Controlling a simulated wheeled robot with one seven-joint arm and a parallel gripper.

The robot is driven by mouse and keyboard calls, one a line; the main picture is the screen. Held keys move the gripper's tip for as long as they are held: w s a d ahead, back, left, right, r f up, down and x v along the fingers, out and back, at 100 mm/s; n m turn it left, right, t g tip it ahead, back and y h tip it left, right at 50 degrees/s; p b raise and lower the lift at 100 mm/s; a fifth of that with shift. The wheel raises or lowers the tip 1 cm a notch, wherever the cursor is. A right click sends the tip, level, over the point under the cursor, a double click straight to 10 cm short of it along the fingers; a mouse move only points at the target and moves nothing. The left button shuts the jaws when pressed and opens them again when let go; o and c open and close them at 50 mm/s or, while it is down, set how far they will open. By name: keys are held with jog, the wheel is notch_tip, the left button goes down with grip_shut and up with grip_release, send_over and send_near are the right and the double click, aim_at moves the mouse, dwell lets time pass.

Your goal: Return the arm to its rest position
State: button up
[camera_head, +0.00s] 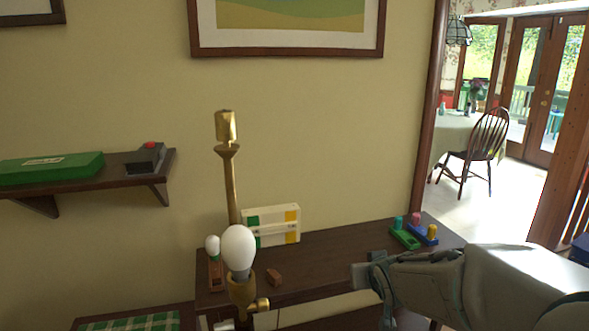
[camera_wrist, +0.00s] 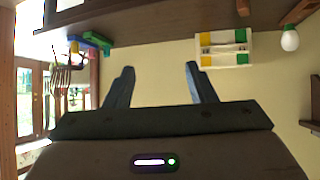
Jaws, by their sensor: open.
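My arm comes in from the lower right in the head view, with my gripper (camera_head: 368,268) at its left end, over or in front of the right part of the dark wooden table (camera_head: 330,262). In the wrist view my gripper (camera_wrist: 160,80) shows two dark fingers spread apart with nothing between them. That view is turned upside down, with the table (camera_wrist: 150,18) along its top. I cannot tell the exact gap between gripper and table.
A brass lamp stand (camera_head: 232,185), a light bulb (camera_head: 239,248), a white box with coloured squares (camera_head: 271,226) and coloured peg blocks (camera_head: 414,232) are on or near the table. A wall shelf (camera_head: 125,170) is at left. A wooden post (camera_head: 430,120) edges the doorway at right.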

jog(key=s+r+g+p, duration=0.4)
jog(key=s+r+p, duration=0.2)
jog(key=s, duration=0.5)
jog(key=s+a+r+g+p, duration=0.1)
jog(key=s+r+g+p, duration=0.2)
jog(key=s+r+p, duration=0.3)
jog(key=s, duration=0.5)
jog(key=shift+s+a+m+g+p, duration=0.3)
jog(key=shift+s+m+g+p, duration=0.05)
jog(key=shift+m+g+p, duration=0.05)
